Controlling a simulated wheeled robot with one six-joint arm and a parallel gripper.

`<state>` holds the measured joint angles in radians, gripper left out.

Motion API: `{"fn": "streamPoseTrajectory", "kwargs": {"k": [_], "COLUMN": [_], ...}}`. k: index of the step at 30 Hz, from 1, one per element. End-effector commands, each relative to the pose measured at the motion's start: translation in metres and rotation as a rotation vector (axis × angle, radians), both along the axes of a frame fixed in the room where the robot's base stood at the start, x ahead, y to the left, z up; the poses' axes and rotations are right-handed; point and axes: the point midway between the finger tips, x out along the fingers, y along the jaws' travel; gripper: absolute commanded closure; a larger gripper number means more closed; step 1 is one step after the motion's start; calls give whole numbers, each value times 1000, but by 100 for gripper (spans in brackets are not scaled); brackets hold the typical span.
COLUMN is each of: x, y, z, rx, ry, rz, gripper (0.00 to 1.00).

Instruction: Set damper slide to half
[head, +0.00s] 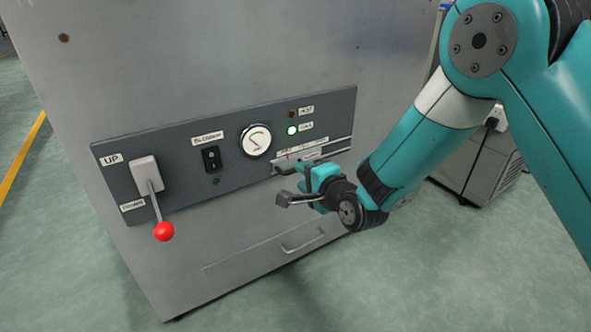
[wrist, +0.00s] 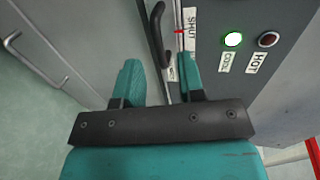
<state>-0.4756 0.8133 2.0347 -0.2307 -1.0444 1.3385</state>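The damper slide's track (head: 335,152) runs along the right part of the grey control panel, below the lamps. In the wrist view its dark curved handle (wrist: 158,38) stands out from the slot, level with a red mark and beside the label SHUT (wrist: 192,20). My gripper (wrist: 160,78) is open, with its teal fingers apart and nothing between them. The handle lies just beyond the fingertips, roughly in line with the gap. In the head view my gripper (head: 312,180) is in front of the panel's lower right and partly hides the slide. I cannot tell whether it touches the handle.
The panel also carries a red-knobbed lever (head: 163,231) hanging down, a black rocker switch (head: 211,158), a dial gauge (head: 256,140) and a lit green lamp (head: 292,130). A metal drawer handle (head: 302,241) is below. A grey cabinet (head: 480,160) stands behind my arm.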

Motion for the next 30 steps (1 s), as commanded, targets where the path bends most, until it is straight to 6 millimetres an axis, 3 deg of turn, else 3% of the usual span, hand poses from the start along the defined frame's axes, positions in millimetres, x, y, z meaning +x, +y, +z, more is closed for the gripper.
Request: {"fn": "streamPoseTrajectory", "kwargs": {"k": [4,9,19,20,24,30], "x": [22,35,39,39,39,39], "y": [15,23,26,26,26,26], "z": [-10,-12,-11,-11,-11,-11], "rx": [2,1,0,0,0,0], "ry": [-2,1,1,1,1,1], "rz": [0,0,-1,-1,-1,0], "gripper": [64,64,64,66,98,100]}}
